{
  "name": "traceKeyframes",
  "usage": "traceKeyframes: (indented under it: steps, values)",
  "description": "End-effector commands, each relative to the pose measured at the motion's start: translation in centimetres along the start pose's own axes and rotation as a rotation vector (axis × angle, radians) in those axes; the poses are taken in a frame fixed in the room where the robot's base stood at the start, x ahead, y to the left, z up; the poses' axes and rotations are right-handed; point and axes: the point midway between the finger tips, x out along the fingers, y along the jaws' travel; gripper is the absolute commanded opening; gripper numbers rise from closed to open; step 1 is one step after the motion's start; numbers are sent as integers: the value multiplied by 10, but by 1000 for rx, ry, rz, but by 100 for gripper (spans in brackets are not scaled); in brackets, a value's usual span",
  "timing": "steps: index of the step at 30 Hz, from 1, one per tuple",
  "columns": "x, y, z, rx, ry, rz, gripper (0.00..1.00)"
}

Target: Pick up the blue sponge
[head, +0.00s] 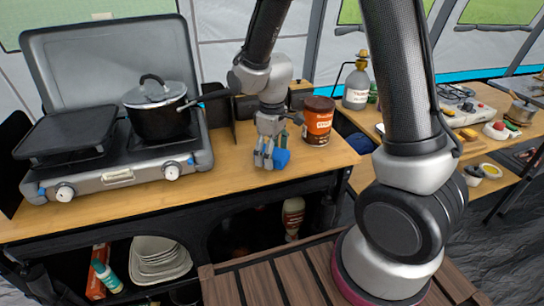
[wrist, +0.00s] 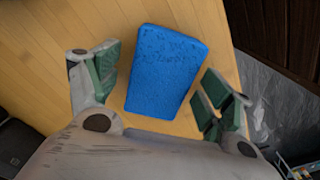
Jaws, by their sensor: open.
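The blue sponge (wrist: 166,72) lies on the wooden counter top in the wrist view, between the spread fingers of my gripper (wrist: 158,88). A strip of counter shows between the sponge and each finger, so the fingers look apart from it. In the head view my gripper (head: 266,156) points down low over the counter near its front edge. Part of the blue sponge (head: 282,158) shows beside the fingers there; the rest is hidden behind them.
A brown jar (head: 318,122) stands just right of my gripper. A camping stove (head: 118,178) with a black pot (head: 160,118) is to the left. The counter's front edge (wrist: 228,40) is close to the sponge. Bare counter (head: 235,180) lies left of the gripper.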

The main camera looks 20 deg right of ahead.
Motion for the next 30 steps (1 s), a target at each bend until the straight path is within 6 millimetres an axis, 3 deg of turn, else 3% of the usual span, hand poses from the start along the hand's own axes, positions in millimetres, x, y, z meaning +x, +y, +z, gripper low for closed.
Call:
traceKeyframes:
  steps: [2, 9, 30]
  values:
    - [0, 0, 0, 0, 0, 0, 80]
    - [0, 0, 0, 0, 0, 0, 45]
    - [-8, 3, -5, 2, 1, 0, 42]
